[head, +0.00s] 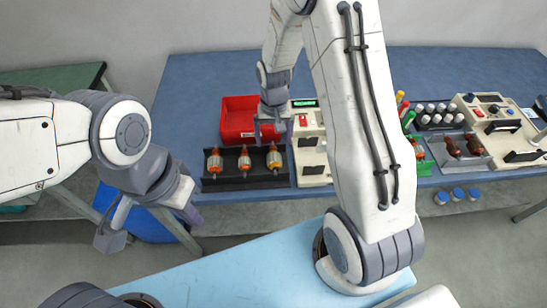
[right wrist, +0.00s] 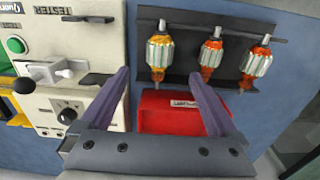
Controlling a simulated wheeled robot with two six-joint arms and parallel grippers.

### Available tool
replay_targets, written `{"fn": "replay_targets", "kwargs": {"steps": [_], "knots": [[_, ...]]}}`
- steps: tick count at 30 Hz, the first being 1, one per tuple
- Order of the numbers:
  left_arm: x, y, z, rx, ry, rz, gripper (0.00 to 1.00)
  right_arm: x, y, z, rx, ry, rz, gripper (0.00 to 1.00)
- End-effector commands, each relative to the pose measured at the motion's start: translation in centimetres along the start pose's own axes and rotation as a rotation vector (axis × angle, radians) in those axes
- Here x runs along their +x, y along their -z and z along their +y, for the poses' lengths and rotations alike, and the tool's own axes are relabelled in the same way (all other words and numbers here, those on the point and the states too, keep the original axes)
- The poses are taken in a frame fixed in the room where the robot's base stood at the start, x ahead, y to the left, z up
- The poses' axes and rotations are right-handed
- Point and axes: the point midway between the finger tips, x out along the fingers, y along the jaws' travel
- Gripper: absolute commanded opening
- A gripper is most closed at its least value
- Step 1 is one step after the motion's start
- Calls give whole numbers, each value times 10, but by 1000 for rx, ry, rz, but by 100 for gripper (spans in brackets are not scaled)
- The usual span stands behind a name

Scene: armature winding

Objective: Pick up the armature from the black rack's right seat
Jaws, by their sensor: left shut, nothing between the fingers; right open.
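My right gripper (head: 275,138) is open and empty, just above and behind that armature. In the right wrist view the armature lies between the lines of the two fingers, apart from both. My left gripper (head: 191,214) is shut and empty, away in front of the table.
A red bin (head: 238,122) stands directly behind the rack. A cream tester (head: 312,160) stands close at the rack's right side. My right arm hides the table's middle. Further right are a brown-armature holder (head: 465,152) and another cream device (head: 495,112).

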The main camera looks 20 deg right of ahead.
Motion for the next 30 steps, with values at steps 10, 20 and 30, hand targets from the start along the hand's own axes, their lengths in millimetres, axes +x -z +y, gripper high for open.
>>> {"fn": "replay_targets", "kwargs": {"steps": [10, 20, 30], "knots": [[-8, 0, 1, -1, 0, 0, 0, 43, 0, 0, -1, 0, -2, 96], [-27, 1, 2, -1, 0, 0, 0, 75, -1, 1, -1, -1, -6, 96], [-29, 2, 2, -2, 0, 0, 0, 97, 1, 0, -2, 0, 0, 96]]}}
